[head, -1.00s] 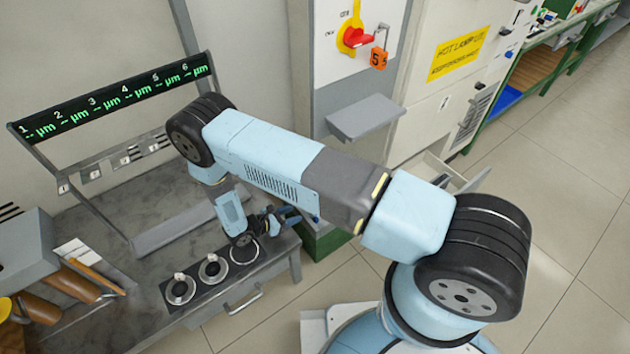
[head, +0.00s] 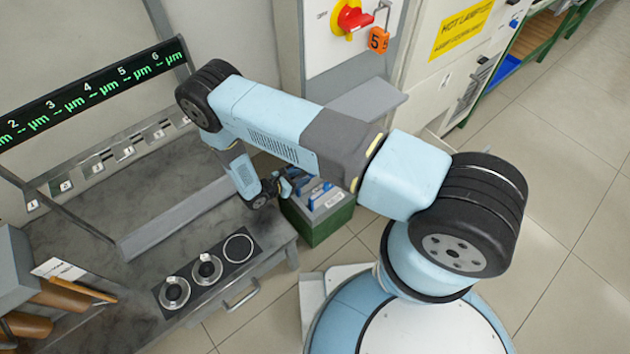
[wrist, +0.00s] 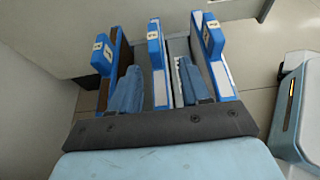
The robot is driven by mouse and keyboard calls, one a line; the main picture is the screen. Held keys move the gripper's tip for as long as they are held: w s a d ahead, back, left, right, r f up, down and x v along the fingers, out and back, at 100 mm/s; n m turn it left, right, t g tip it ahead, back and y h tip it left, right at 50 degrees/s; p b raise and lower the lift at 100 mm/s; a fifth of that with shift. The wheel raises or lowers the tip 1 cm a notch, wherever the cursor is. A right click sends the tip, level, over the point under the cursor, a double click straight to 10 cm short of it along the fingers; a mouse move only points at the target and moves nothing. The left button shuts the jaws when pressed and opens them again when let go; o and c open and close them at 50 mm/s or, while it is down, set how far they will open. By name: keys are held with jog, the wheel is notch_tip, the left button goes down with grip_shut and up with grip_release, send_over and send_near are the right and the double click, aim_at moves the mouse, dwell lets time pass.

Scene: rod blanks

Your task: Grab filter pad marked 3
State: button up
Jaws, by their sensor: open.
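Several blue-framed filter pads stand upright in an open crate (head: 327,222), which is grey above and green below. In the wrist view they are a left pad (wrist: 119,52), a middle pad (wrist: 158,72) and a right pad (wrist: 220,75). Each carries a blue tab with a small pale label; the numbers are too small to read surely, so I cannot tell which is 3. My gripper (wrist: 158,66) is open, its two blue fingers on either side of the middle pad. I cannot tell whether they touch it.
A grey bench (head: 75,235) with round fixtures (head: 207,268) stands left of the crate, below a green-lit display (head: 90,92). A grey shelf (head: 365,103) juts from the cabinet behind the crate. The floor (head: 555,200) at the right is clear.

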send_over(314, 180)
jog(key=a, duration=0.2)
jog(key=shift+d+f, duration=0.1)
jog(key=shift+f, duration=1.3)
grip_shut()
